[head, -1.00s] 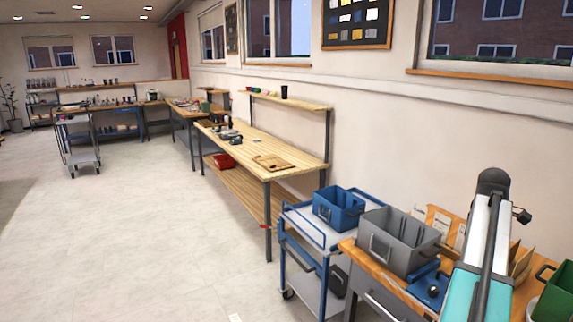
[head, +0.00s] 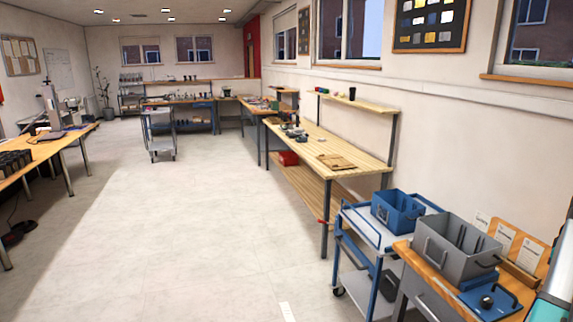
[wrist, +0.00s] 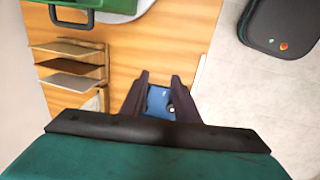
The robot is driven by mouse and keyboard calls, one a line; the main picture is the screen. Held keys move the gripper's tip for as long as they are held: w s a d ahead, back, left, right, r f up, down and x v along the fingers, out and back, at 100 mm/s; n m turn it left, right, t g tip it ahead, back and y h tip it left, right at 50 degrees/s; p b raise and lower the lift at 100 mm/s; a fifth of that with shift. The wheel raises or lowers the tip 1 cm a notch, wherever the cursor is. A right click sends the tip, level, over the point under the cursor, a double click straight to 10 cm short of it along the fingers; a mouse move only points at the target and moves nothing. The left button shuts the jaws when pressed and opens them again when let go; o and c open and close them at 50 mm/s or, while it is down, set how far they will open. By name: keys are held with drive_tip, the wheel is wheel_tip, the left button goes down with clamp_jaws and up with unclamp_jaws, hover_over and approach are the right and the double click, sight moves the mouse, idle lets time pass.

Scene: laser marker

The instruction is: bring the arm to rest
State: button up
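My gripper (wrist: 160,77) shows in the wrist view with its two dark fingers apart and nothing held between them. It points down toward a wooden bench top (wrist: 195,30). A blue fixture with a dark knob (wrist: 158,101) shows in the gap between the fingers, on the bench beyond them. In the head view only a teal and white piece of my arm (head: 557,285) shows at the lower right edge. My gripper is outside that view.
A grey crate (head: 447,262) and the blue fixture (head: 492,300) are on the near bench. A cart (head: 350,218) holds a blue crate (head: 397,211). In the wrist view, a green crate (wrist: 75,15) and wooden rack (wrist: 75,50) are at upper left. The floor (head: 200,230) has wide clear room.

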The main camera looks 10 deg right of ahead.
drive_tip(key=w+a+f+n+g+y, duration=0.1)
drive_tip(key=w+a+f+n+y, duration=0.15)
drive_tip(key=w+a+f, duration=1.2)
drive_tip(key=a+f+n+g, duration=0.3)
drive_tip(key=a+f+n, duration=0.1)
drive_tip(key=a+f, duration=1.6)
drive_tip(key=s+a+f+g, duration=0.1)
drive_tip(key=s+a+f, duration=0.4)
drive_tip(key=a+f, duration=0.25)
drive_tip(key=s+a+f+g, duration=0.1)
drive_tip(key=s+a+f, duration=0.45)
drive_tip(key=a, duration=0.35)
drive_tip(key=s+a+f+m, duration=0.4)
drive_tip(key=s+f, duration=0.1)
drive_tip(key=s, duration=0.3)
drive_tip(key=s+a+f+m, duration=0.4)
drive_tip(key=s+a, duration=0.1)
drive_tip(key=s, duration=0.3)
drive_tip(key=shift+a+f, duration=0.25)
drive_tip(key=shift+f, duration=0.1)
